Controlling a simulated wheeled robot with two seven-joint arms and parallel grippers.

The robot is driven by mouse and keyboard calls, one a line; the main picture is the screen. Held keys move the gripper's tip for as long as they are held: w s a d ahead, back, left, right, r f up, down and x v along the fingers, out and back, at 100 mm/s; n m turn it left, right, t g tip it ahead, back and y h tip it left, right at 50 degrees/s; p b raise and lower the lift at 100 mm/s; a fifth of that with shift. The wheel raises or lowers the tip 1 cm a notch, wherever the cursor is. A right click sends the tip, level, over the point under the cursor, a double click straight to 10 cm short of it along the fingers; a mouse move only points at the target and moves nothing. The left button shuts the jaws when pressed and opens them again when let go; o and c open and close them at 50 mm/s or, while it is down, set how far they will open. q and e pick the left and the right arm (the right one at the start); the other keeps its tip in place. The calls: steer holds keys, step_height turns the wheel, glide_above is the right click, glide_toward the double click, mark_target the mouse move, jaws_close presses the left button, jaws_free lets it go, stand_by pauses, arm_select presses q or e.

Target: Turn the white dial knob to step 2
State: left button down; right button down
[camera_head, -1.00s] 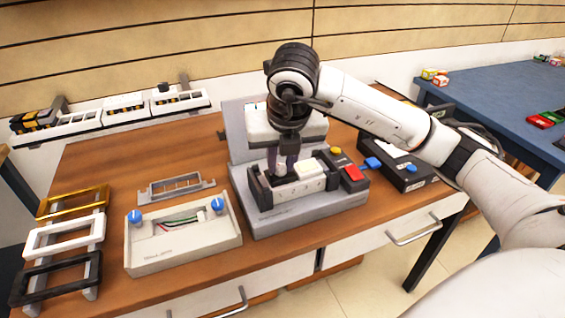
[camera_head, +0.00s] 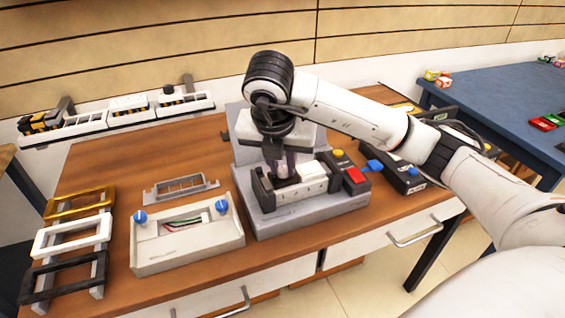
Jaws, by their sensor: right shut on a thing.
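My right gripper (camera_head: 284,168) points down over the left part of the grey device (camera_head: 300,215) on the wooden table. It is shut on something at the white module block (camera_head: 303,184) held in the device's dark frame. The fingers cover what they grip, so I cannot see the white dial knob clearly or read its step. A red button (camera_head: 355,175) and a yellow button (camera_head: 338,153) sit to the right on the device. My left gripper is not in view.
A beige box with blue knobs (camera_head: 187,247) stands left of the device. Gold, white and black frames (camera_head: 68,250) stand at the far left. A black box (camera_head: 405,175) lies to the right. A rail (camera_head: 120,118) with modules is at the back.

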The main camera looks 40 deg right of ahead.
steer(key=c, duration=1.6)
jaws_free()
steer(key=shift+o, duration=0.2)
steer(key=shift+r, duration=0.3)
steer(key=p+v, duration=0.3)
steer(key=v, duration=0.6)
steer(key=shift+r, duration=0.3)
steer(key=shift+s+a+f, duration=0.1)
steer(key=shift+s, duration=0.1)
